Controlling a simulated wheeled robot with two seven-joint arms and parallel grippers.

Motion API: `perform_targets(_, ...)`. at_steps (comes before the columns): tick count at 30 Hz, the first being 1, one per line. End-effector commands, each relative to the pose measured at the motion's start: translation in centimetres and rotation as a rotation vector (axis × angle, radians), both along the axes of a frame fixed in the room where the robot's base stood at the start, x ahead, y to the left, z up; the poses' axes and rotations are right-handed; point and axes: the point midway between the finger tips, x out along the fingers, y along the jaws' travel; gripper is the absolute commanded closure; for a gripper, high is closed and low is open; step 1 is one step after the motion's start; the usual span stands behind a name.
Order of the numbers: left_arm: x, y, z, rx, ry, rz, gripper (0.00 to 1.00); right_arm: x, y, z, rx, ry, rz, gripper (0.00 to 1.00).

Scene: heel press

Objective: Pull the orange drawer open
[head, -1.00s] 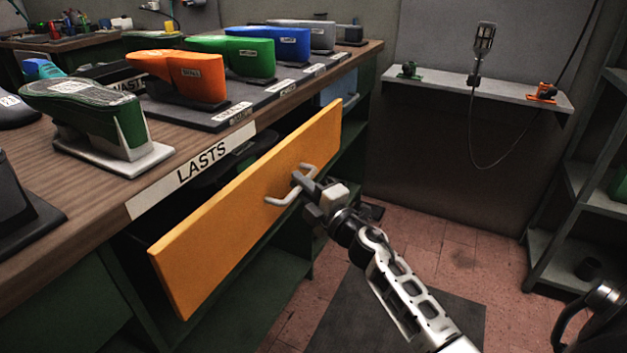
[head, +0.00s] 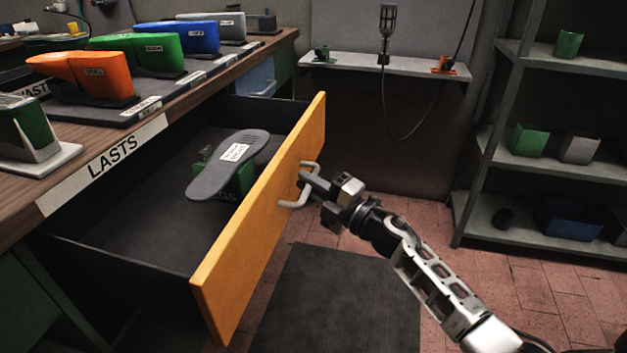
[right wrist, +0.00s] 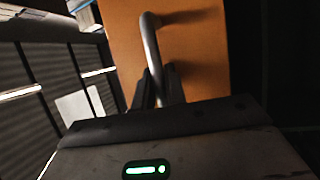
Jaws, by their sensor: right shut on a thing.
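The orange drawer front (head: 262,220) stands well out from the bench, and the dark drawer interior shows behind it. Its pale metal handle (head: 302,192) is on the outer face. My right gripper (head: 310,184) is shut on this handle. In the right wrist view the handle (right wrist: 151,50) runs down between the fingers (right wrist: 158,88), with the orange front (right wrist: 200,60) behind it. Inside the drawer lies a grey insole-shaped piece (head: 232,166) with a white label, over a green block (head: 240,182) that it partly hides. My left gripper is not in view.
The wooden bench top above the drawer carries orange (head: 85,75), green (head: 140,55) and blue (head: 190,38) lasts. A dark mat (head: 340,295) lies on the tiled floor in front. Shelves (head: 520,165) stand at the right. A blue handled drawer (head: 262,80) is farther along the bench.

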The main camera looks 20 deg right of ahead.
Motion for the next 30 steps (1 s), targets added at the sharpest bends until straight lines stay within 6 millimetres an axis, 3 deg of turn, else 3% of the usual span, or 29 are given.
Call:
perform_targets(14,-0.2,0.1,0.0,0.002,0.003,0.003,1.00,-0.2,0.0,-0.1,-0.002,0.000,0.009,1.00)
perform_targets(15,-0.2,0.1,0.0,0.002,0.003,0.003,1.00,-0.2,0.0,-0.1,-0.002,0.000,0.009,0.76)
perform_targets(16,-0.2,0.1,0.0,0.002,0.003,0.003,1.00,-0.2,0.0,-0.1,-0.002,0.001,0.008,0.68)
perform_targets(26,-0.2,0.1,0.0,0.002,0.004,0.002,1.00,-0.3,-0.1,-0.1,-0.001,0.000,0.007,0.66)
perform_targets(30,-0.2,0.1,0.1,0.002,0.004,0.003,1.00,-1.5,-0.8,-0.4,-0.003,0.003,0.005,0.66)
